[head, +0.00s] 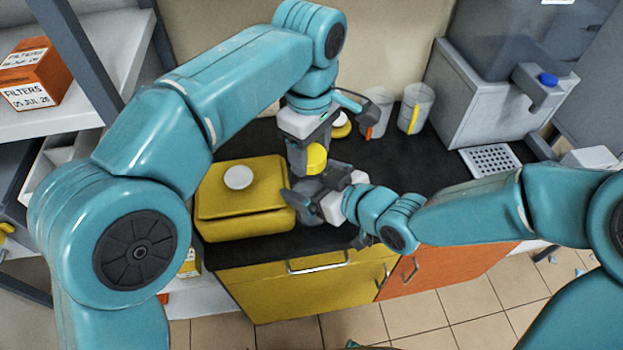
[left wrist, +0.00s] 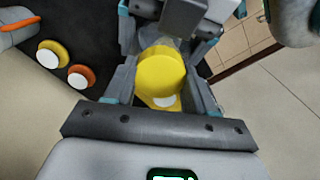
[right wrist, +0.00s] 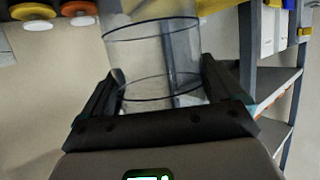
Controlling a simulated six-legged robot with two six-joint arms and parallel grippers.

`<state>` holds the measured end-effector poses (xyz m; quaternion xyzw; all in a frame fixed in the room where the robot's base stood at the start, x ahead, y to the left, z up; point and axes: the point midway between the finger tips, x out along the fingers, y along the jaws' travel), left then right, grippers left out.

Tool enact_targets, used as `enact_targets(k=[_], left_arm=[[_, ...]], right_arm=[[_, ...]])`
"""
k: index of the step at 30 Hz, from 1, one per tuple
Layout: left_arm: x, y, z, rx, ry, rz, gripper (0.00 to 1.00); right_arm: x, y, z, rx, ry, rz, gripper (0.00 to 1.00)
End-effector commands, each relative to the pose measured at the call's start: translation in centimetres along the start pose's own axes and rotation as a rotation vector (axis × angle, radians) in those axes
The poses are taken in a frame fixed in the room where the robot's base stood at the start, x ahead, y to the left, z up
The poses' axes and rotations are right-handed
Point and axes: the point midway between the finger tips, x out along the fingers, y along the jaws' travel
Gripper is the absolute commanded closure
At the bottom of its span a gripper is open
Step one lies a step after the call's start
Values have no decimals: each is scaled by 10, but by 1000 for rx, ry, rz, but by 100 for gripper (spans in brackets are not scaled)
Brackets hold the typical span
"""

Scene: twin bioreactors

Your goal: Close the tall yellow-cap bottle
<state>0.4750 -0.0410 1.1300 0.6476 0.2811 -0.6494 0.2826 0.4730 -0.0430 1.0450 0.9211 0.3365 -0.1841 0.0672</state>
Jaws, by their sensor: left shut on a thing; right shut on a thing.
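The yellow cap (head: 317,158) is between the fingers of my left gripper (head: 312,160), which reaches down from above and is shut on it. The cap also shows in the left wrist view (left wrist: 161,72). My right gripper (head: 312,192) is just below, coming from the right, shut around the clear bottle (right wrist: 155,60), whose walls show between the fingers in the right wrist view. The cap is close above the right gripper. The bottle's mouth is hidden, so I cannot tell whether the cap touches it.
A yellow box (head: 245,205) with a white disc (head: 238,177) stands left of the grippers on the black counter. Two clear vessels, one with an orange stripe (head: 378,112) and one with a yellow stripe (head: 415,108), stand behind. An orange cap (left wrist: 80,76) and another yellow cap (left wrist: 52,53) lie nearby.

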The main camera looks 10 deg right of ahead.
Motion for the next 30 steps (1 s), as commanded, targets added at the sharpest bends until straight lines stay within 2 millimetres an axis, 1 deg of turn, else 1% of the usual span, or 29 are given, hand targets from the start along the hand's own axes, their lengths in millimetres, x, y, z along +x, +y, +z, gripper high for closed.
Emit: enact_targets(k=[2,5,6,23,30], left_arm=[[0,0,0,107,0,-1,82],[0,0,0,348,-1,-1,82],[0,0,0,460,-1,-2,82],[1,0,1,2017,-2,-4,82],[1,0,1,2685,-3,-5,82]], right_arm=[[0,1,-2,0,4,1,91],[0,1,-2,0,4,2,91],[0,1,-2,0,4,2,91],[0,1,-2,0,4,2,91],[0,1,-2,0,4,2,91]])
